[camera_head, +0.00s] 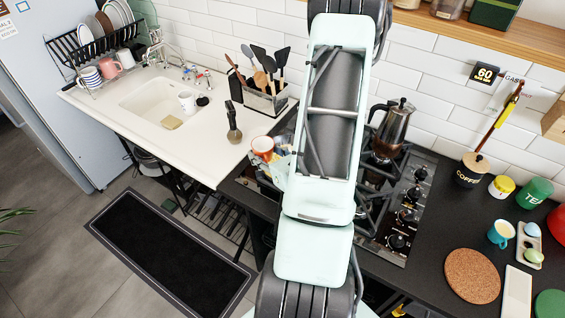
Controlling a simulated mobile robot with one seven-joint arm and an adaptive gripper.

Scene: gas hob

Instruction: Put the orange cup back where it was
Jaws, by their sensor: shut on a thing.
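The orange cup (262,147) is left of my arm, by the border between the white sink counter and the black hob counter. Its open top faces the camera. My gripper (274,162) is at the cup's lower right side and is shut on it. My arm hides most of the gripper, and the fingertips are too small to make out. I cannot tell whether the cup touches the surface below it.
The gas hob (408,205) with a moka pot (392,125) is right of my arm. A utensil holder (262,95) and a dark brush (233,122) stand behind the cup. The sink (160,98) holds a white mug (187,102). The white counter left of the brush is clear.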

